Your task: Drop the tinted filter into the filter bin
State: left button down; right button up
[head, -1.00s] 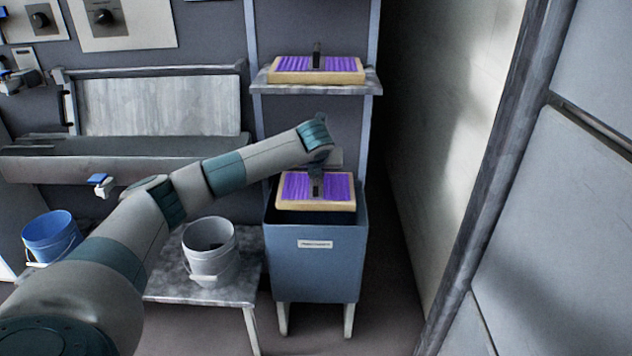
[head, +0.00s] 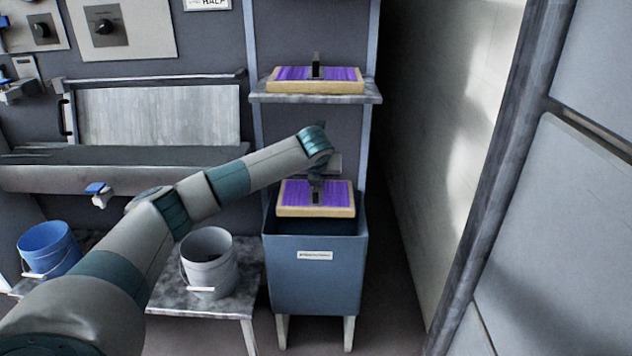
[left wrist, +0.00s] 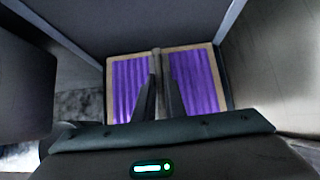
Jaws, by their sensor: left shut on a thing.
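The tinted filter, a purple pleated panel in a pale wooden frame (head: 335,198), is over the mouth of the filter bin. My left gripper (head: 316,190) is shut on the dark handle at the middle of its face. The filter also fills the middle of the left wrist view (left wrist: 206,82), with the two fingers (left wrist: 160,95) meeting at its handle. The filter bin (head: 316,275) is a blue-grey open box on pale legs with a small white label. The filter's lower edge overlaps the bin's opening; I cannot tell whether it touches the rim. My right gripper is not in view.
A second purple filter (head: 345,79) sits on the shelf (head: 270,97) above the bin. A grey bucket (head: 210,265) stands on a low bench (head: 230,302) left of the bin, and a blue bucket (head: 50,248) farther left. A pale wall and panels close the right side.

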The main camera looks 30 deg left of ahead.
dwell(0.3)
pick_arm(q)
jog(key=c, duration=1.7)
grip_release()
jog(key=shift+c, duration=0.2)
jog(key=shift+r, duration=0.1)
